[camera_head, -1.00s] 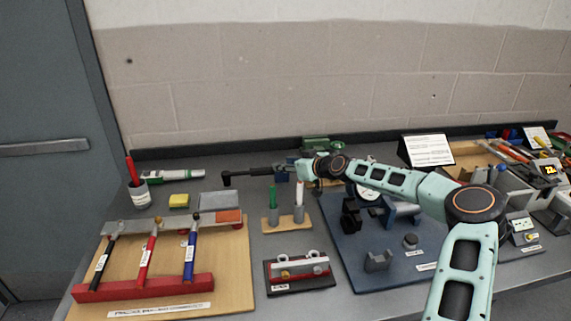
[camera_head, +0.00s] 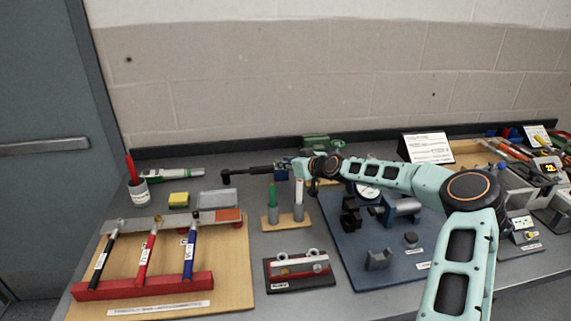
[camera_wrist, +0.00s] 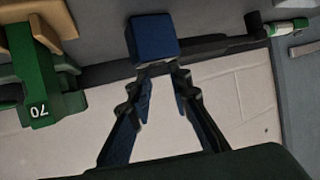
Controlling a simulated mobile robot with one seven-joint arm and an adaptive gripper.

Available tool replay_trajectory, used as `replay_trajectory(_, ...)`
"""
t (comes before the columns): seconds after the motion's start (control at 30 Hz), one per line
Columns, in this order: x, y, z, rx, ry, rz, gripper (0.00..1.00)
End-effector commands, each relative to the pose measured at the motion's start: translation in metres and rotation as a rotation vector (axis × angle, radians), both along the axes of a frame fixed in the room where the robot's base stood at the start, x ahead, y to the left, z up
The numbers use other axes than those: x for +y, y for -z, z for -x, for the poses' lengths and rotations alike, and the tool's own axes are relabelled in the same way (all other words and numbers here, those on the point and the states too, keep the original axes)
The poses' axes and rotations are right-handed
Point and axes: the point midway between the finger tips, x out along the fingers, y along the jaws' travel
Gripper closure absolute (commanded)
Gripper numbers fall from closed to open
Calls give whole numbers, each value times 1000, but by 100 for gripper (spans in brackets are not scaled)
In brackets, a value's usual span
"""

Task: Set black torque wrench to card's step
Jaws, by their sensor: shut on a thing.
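A long black tool (camera_head: 250,171), which looks like the black torque wrench, lies level near the back of the bench, its head at the left. It has a blue block (camera_wrist: 153,38) at its right end. My gripper (camera_wrist: 160,70) is shut on this blue block; in the head view my gripper (camera_head: 290,170) meets the tool's right end. The tool's shaft also shows in the wrist view (camera_wrist: 215,45). A white card (camera_head: 427,148) stands at the back right; its text is too small to read. A scale on the tool cannot be made out.
A green device (camera_head: 320,142) stands behind my gripper; in the wrist view it (camera_wrist: 40,85) bears "70". A rack (camera_head: 145,287) with black, red and blue-handled tools is at front left. Marker holders (camera_head: 285,220) and a blue board (camera_head: 340,250) lie below my arm.

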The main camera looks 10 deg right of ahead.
Motion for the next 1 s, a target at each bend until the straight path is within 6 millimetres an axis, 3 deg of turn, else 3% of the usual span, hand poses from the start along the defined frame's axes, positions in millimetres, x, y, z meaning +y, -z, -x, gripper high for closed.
replay_trajectory(0.63,1,0,3,-1,74,-4,100)
replay_trajectory(0.67,0,0,3,-1,74,-4,78)
replay_trajectory(0.8,0,0,2,-2,73,-3,64)
replay_trajectory(1.0,0,0,2,-3,74,-2,64)
